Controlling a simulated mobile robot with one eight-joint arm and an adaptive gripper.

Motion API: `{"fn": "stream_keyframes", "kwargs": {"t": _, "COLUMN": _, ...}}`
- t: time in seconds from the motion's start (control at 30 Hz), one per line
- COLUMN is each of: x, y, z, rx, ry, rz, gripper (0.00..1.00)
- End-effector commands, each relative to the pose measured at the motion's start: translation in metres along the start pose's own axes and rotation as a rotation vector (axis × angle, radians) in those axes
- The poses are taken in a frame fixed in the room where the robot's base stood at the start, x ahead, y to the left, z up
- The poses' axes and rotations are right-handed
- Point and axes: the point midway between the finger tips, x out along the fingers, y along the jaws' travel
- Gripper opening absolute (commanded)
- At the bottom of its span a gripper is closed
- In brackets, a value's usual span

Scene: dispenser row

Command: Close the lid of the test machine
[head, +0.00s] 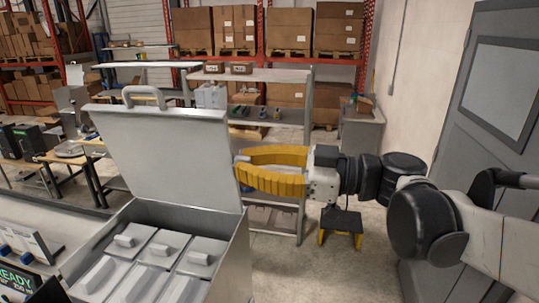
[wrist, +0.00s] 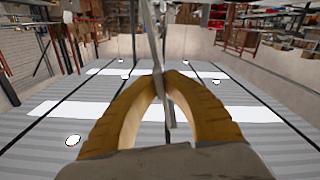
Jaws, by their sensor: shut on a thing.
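The test machine is a grey metal box (head: 240,262) at the lower middle of the head view. Its lid (head: 165,150) stands open, tilted back from upright, with a handle (head: 143,95) on its top edge. Inside the box are several grey blocks with raised grips. My gripper (head: 240,168), with yellow ribbed fingers, reaches in from the right and is shut on the lid's right edge. In the wrist view the fingers (wrist: 166,80) close around the thin grey lid edge (wrist: 157,45). The exact contact at the tips is partly hidden.
A panel with a green READY display (head: 18,280) stands left of the box. Shelves (head: 268,75) and boxed pallet racks stand behind. A grey door (head: 480,130) is at the right. A small black and yellow stool (head: 342,222) stands on the floor below my arm.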

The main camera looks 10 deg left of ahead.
Motion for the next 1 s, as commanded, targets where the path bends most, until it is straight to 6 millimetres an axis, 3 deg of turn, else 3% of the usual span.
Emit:
{"fn": "stream_keyframes", "kwargs": {"t": 0.47, "x": 0.0, "y": -0.064, "z": 0.014, "rx": -0.453, "ry": 0.001, "rz": -0.001, "gripper": 0.0}}
{"fn": "stream_keyframes", "kwargs": {"t": 0.73, "x": 0.0, "y": -0.094, "z": 0.034, "rx": -0.452, "ry": 0.001, "rz": -0.002, "gripper": 0.0}}
{"fn": "stream_keyframes", "kwargs": {"t": 0.9, "x": 0.0, "y": -0.11, "z": 0.05, "rx": -0.587, "ry": 0.0, "rz": -0.002, "gripper": 0.0}}
{"fn": "stream_keyframes", "kwargs": {"t": 1.0, "x": 0.0, "y": -0.118, "z": 0.06, "rx": -0.582, "ry": 0.0, "rz": -0.002, "gripper": 0.0}}
